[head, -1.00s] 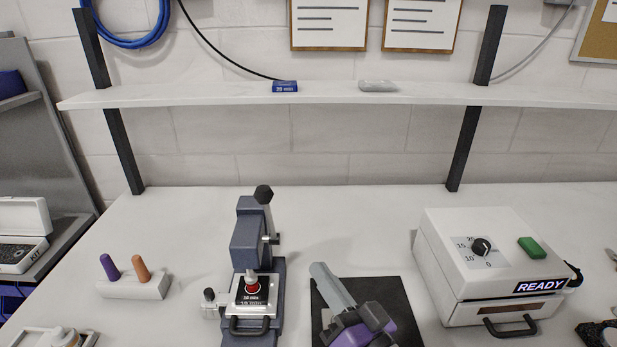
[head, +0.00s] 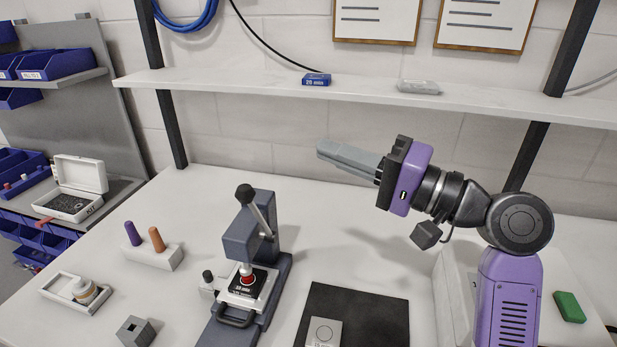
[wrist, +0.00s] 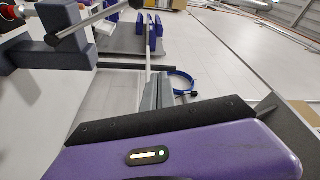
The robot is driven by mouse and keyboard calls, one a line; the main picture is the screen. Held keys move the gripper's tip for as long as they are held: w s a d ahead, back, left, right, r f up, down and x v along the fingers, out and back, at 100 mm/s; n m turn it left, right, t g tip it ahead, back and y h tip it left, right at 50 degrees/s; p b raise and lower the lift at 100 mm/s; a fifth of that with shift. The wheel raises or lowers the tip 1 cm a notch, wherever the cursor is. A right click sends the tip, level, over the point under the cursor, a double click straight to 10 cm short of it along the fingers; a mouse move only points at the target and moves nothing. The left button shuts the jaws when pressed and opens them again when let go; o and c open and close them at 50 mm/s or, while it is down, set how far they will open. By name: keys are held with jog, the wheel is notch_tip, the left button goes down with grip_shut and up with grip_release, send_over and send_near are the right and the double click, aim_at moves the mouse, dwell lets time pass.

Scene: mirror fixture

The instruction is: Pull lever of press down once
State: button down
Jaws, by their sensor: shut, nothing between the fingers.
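The press (head: 252,262) stands on the white table in the head view, dark grey-blue with a red part above its plate. Its lever (head: 258,212) is a light metal rod rising from the right side of the press head to a black knob (head: 245,193) at the upper left. My gripper (head: 322,150) is shut and empty, raised above the table to the right of the knob, pointing left and clear of it. In the wrist view, the press (wrist: 40,45) and the lever rod (wrist: 88,20) show at the upper left, beside the grey fingers (wrist: 157,92).
A block with purple and orange pegs (head: 155,256) stands left of the press. A black mat (head: 375,318) with a grey block lies to its right. A shelf (head: 370,98) runs along the wall behind.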

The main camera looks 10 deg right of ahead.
jog(key=s+f+g, duration=0.1)
jog(key=s+a+f+g, duration=0.1)
jog(key=shift+s+f+g+y, duration=0.3)
jog(key=shift+s+f+g, duration=0.05)
jog(key=shift+s+g, duration=0.05)
jog(key=shift+w+a, duration=0.1)
jog(key=shift+a, duration=0.05)
jog(key=p, duration=0.4)
send_over(259, 218)
jog(key=d, duration=0.2)
jog(key=shift+s+a+f, duration=0.25)
jog(key=shift+s, duration=0.05)
jog(key=shift+s+b, duration=0.1)
jog(key=shift+b, duration=0.2)
